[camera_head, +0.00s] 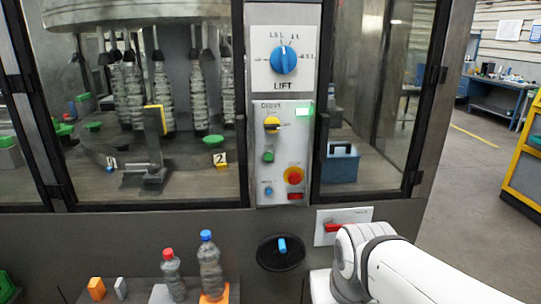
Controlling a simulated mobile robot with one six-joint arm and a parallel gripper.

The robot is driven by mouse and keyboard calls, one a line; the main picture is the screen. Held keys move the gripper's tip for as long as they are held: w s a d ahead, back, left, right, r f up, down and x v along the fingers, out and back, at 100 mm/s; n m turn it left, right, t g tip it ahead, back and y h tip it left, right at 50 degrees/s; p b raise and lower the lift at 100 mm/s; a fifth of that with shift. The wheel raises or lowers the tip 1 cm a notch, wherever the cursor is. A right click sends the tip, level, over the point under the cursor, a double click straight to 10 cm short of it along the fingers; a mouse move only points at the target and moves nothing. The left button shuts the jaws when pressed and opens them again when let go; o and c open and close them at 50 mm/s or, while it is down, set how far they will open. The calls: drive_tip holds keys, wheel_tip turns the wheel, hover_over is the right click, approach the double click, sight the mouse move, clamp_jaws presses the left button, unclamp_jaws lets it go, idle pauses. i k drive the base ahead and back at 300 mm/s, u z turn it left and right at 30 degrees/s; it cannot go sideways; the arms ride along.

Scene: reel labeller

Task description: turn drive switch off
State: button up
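The drive switch (271,124) is a yellow rotary knob under a small "DRIVE" label, on the grey control panel (283,148) in the middle of the camera_head view. Its knob has a dark lower part, and the small print around it is too small to read surely. A green lit indicator (302,110) is at its upper right. My white arm enters at the lower right, below and right of the panel. My gripper is not in view, and nothing of mine touches the switch.
A red handle (337,227) is partly behind my arm. Bottles (210,268) stand lower left. The space before the panel is clear.

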sight(272, 124)
drive_tip(key=z, duration=1.75)
drive_tip(key=k, duration=1.35)
drive_tip(key=u, duration=1.6)
drive_tip(key=i, duration=1)
drive_tip(key=u, duration=0.05)
